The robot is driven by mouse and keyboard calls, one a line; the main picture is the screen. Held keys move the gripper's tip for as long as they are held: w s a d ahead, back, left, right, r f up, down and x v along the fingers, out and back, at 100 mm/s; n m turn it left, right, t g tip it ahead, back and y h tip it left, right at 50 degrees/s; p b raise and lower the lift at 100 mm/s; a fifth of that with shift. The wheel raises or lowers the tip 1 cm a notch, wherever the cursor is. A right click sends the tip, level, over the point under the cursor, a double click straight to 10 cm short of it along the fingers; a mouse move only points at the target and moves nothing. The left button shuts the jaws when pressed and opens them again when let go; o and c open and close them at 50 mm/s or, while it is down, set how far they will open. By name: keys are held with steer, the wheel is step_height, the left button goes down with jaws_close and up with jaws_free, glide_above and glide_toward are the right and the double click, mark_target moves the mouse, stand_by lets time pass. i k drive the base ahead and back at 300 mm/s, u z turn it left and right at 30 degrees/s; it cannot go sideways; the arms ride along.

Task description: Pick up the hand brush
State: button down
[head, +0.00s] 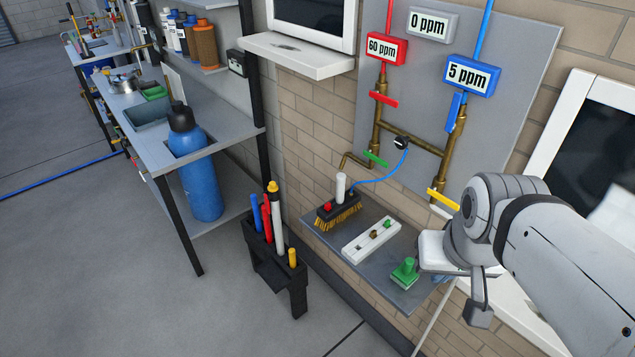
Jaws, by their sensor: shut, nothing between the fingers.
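The hand brush (338,213), a dark block with yellow bristles along its front side, sits at the left end of the grey wall shelf (381,268). A red knob and an upright white cylinder (340,186) show at its top; I cannot tell whether they are part of it or stand behind it. A thin blue tube (378,180) runs from the pipe valve down toward its right end. My gripper (478,312) is at the right, by the shelf's right end, well apart from the brush. It is shut and empty, and partly hidden by my arm.
A white block with small fittings (371,239) and a green piece (405,273) lie on the shelf between brush and gripper. Brass pipes (417,145) with coloured handles rise behind. A black rack (275,259) with coloured tubes stands left of the shelf. Floor at lower left is clear.

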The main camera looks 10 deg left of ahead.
mark_target(344, 204)
steer(key=u, duration=0.2)
steer(key=k, duration=0.4)
steer(key=u, duration=0.8)
steer(key=i, duration=1.65)
steer(key=z, duration=0.7)
